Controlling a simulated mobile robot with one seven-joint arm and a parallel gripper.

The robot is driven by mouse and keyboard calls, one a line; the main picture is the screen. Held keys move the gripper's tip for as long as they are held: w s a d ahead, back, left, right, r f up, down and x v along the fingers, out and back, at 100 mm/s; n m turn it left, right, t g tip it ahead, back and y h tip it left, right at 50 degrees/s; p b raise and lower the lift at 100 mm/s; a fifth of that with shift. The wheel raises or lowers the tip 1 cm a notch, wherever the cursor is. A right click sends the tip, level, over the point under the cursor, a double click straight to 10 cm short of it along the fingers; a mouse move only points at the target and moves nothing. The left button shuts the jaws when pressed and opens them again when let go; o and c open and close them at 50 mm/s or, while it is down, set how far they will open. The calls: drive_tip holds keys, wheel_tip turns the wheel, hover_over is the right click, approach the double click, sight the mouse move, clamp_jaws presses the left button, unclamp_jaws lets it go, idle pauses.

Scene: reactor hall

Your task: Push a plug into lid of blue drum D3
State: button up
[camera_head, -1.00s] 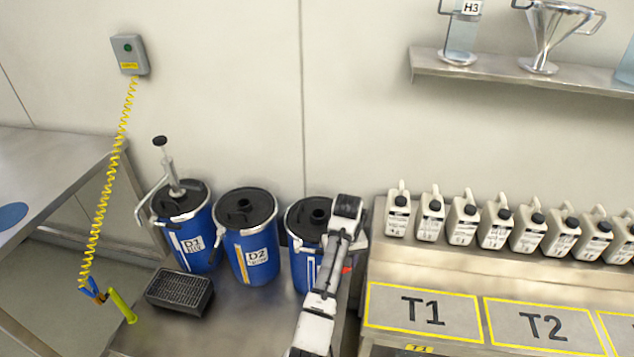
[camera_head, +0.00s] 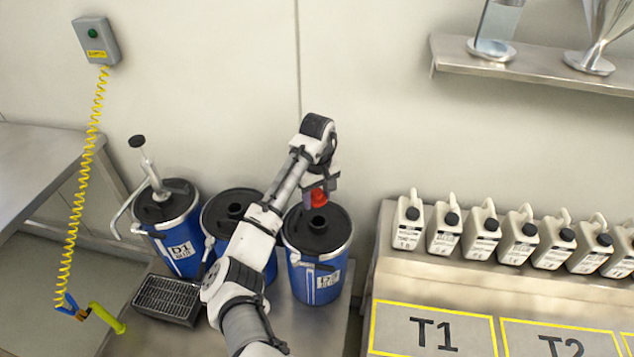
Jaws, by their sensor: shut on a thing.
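The blue drum D3 (camera_head: 303,282) stands at the right of the row of drums, with a black lid (camera_head: 335,236). A raised black opening (camera_head: 318,224) shows in its lid. My gripper (camera_head: 319,203) is over the lid and shut on a red plug (camera_head: 318,196). The plug is just above the lid opening and looks close to it; I cannot tell whether they touch. My arm hides part of the drum D2 and the finger tips are partly hidden.
Drum D1 (camera_head: 183,252) with a pump stands at the left, and drum D2 (camera_head: 209,219) is in the middle, behind my arm. A black grated tray (camera_head: 165,299) lies in front. Several white canisters (camera_head: 408,222) stand on the bench to the right. A shelf (camera_head: 540,75) hangs above.

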drive_tip(key=shift+w, duration=0.15)
drive_tip(key=shift+f, duration=0.4)
drive_tip(key=b, duration=0.2)
hover_over(318, 216)
drive_tip(key=s, duration=0.2)
wheel_tip(318, 216, down, 4)
drive_tip(key=shift+a, duration=0.15)
drive_tip(key=shift+p, duration=0.45)
drive_tip(key=shift+f, duration=0.25)
wheel_tip(318, 216, down, 2)
drive_tip(key=shift+s+f+b, duration=0.1)
drive_tip(key=shift+b, duration=0.45)
drive_tip(key=shift+s+f+p, duration=0.15)
drive_tip(key=shift+f+p, duration=0.1)
drive_tip(key=shift+p, duration=0.15)
idle(1.2)
